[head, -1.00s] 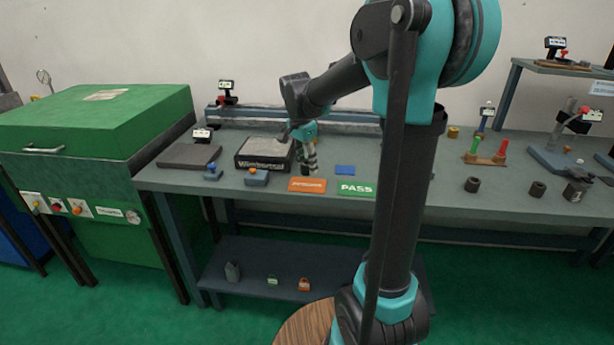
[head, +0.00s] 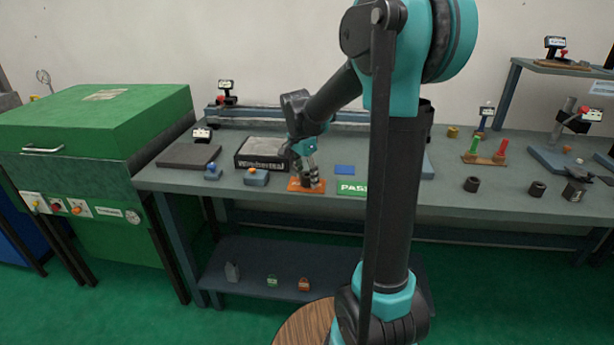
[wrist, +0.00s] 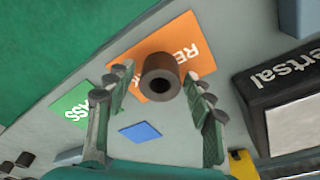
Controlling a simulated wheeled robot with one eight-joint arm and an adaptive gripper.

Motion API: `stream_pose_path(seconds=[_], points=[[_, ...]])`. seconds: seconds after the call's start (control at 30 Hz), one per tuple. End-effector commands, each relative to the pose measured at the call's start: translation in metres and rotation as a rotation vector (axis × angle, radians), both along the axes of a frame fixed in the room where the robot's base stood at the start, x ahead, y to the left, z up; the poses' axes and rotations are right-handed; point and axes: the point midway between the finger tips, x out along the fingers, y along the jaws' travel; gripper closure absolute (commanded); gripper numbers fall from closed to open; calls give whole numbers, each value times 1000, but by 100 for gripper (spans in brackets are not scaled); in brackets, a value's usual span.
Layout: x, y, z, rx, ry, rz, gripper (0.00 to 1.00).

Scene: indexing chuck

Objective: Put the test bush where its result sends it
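The test bush (wrist: 160,77) is a dark grey hollow cylinder, seen end-on with its bore towards the wrist camera. It is over the orange plate (wrist: 185,50), whose lettering it partly covers; it appears to stand upright on it, though its base is hidden. The orange plate also shows in the head view (head: 294,187). My gripper (wrist: 155,88) has its fingers spread on either side of the bush, with a visible gap on the left and a small one on the right. In the head view my gripper (head: 310,180) is low over the orange plate. The green PASS plate (head: 351,188) is just right.
A blue plate (head: 345,169) lies behind the PASS plate. A black lettered block (head: 262,163) and small button boxes (head: 256,180) stand left of my gripper. Several dark bushes (head: 472,184) stand at the bench's right. The bench front between is clear.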

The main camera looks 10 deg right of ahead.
Motion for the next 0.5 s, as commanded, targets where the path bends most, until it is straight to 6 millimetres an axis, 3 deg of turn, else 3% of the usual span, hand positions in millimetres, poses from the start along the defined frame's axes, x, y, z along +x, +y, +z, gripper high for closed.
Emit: stream_pose_path(seconds=[0.33, 0.5], points=[[0, 0, 3, 0, 0, 0, 43], [-2, 3, 22, 0, 0, 0, 43]])
